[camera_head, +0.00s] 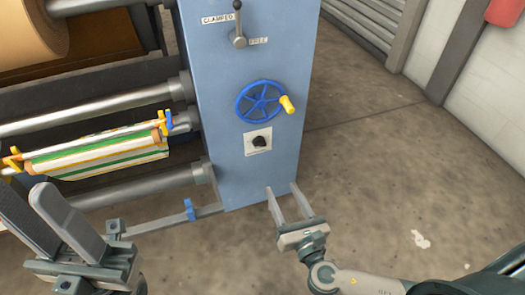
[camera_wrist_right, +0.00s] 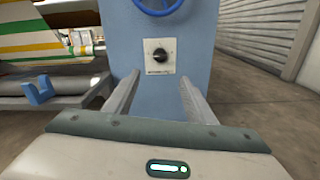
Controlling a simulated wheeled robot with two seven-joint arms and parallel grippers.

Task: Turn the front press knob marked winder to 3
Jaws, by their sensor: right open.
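The black knob (camera_head: 259,142) sits on a white square plate on the blue press panel (camera_head: 225,80), below the blue handwheel. In the right wrist view the knob (camera_wrist_right: 160,56) is ahead of the fingers, near the middle. Its plate marks are too small to read. My right gripper (camera_head: 290,190) is open and empty, below the knob in the head view and apart from it. It also shows in the right wrist view (camera_wrist_right: 155,92), with fingers spread. My left gripper (camera_head: 68,222) is at the lower left, its two fingers apart and nothing seen between them.
A blue handwheel (camera_head: 259,102) with a yellow handle (camera_head: 287,104) is just above the knob. A lever (camera_head: 239,38) marked clamped and free is higher up. Rollers and a striped roll (camera_head: 95,155) lie left.

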